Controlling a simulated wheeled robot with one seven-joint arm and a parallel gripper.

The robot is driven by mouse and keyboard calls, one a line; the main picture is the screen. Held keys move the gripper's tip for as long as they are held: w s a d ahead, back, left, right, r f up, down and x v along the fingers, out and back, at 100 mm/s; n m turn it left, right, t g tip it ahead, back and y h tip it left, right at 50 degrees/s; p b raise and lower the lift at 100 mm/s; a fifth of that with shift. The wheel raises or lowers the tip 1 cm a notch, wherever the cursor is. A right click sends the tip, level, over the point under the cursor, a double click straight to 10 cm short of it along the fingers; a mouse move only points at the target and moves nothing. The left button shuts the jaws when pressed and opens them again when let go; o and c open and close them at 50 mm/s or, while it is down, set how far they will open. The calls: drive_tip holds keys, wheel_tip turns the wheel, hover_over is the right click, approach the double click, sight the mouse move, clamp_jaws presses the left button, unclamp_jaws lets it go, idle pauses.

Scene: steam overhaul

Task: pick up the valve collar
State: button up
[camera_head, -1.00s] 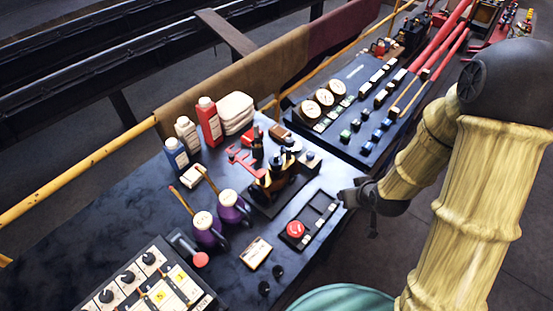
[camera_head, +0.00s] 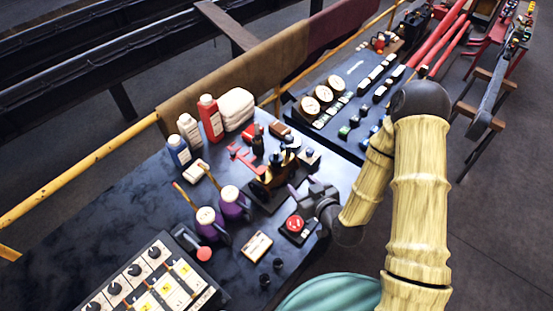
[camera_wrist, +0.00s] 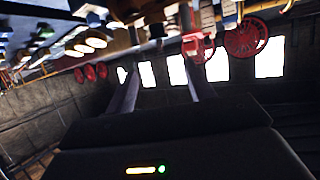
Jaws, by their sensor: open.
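I cannot single out the valve collar with certainty. A brass and black valve assembly (camera_head: 268,180) stands on a dark plate on the near bench. My gripper (camera_head: 300,189) is just to the right of it, above a small dark tray with a red round knob (camera_head: 294,223). My forearm and wrist hide part of the tray. In the wrist view my gripper (camera_wrist: 162,68) has its two fingers apart. A red block (camera_wrist: 192,46) and small dark and brass parts show around and beyond the fingertips, blurred. Nothing is seen held.
A gauge board (camera_head: 345,95) lies behind. A yellow rail (camera_head: 80,173) runs along the far edge.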

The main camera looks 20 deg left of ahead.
drive_tip(key=b+x, duration=0.4)
drive_tip(key=b, duration=0.7)
drive_tip(key=shift+w+a+f, duration=0.15)
drive_tip(key=shift+w+f, duration=0.1)
drive_tip(key=shift+f, duration=0.05)
drive_tip(key=shift+w+a+b, duration=0.1)
drive_tip(key=shift+a+b, duration=0.05)
drive_tip(key=shift+b, duration=0.65)
drive_tip(key=p, duration=0.3)
approach(277, 160)
drive_tip(key=x, duration=0.4)
drive_tip(key=shift+a+f, duration=0.1)
drive_tip(key=shift+a, duration=0.05)
drive_tip(key=shift+w, duration=0.2)
